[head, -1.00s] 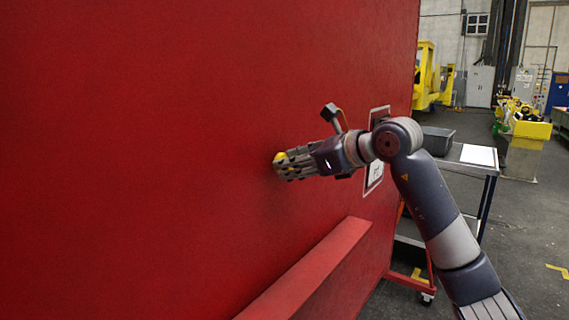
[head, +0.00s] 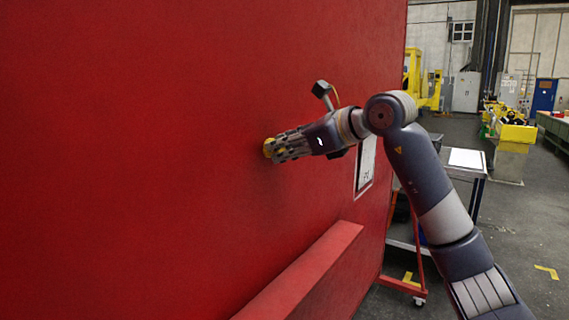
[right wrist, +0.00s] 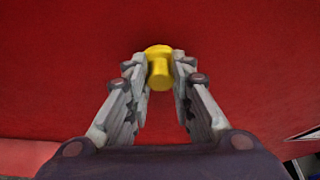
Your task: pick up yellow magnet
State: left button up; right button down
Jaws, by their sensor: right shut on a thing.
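The yellow magnet (head: 268,147) is a small round knob at the face of the large red boom wall (head: 130,130). My right gripper (head: 274,148) is shut on it, with the arm coming in from the right. In the right wrist view the magnet (right wrist: 159,68) sits between the two fingertips (right wrist: 160,75), its wider head toward the red surface. I cannot tell whether the magnet touches the wall. My left gripper is not in view.
A red ledge (head: 305,275) juts from the wall below my right gripper. A white sheet (head: 366,165) is on the wall behind my wrist. A cart (head: 466,172) stands to the right. Open floor (head: 510,240) lies at the right.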

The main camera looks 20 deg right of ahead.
jog(key=s+d+r+b, duration=0.2)
jog(key=s+d+b, duration=0.3)
jog(key=s+d, duration=0.7)
jog(key=s, duration=0.3)
jog(key=shift+s+r, duration=0.25)
jog(key=shift+r, duration=0.1)
jog(key=shift+f, duration=0.1)
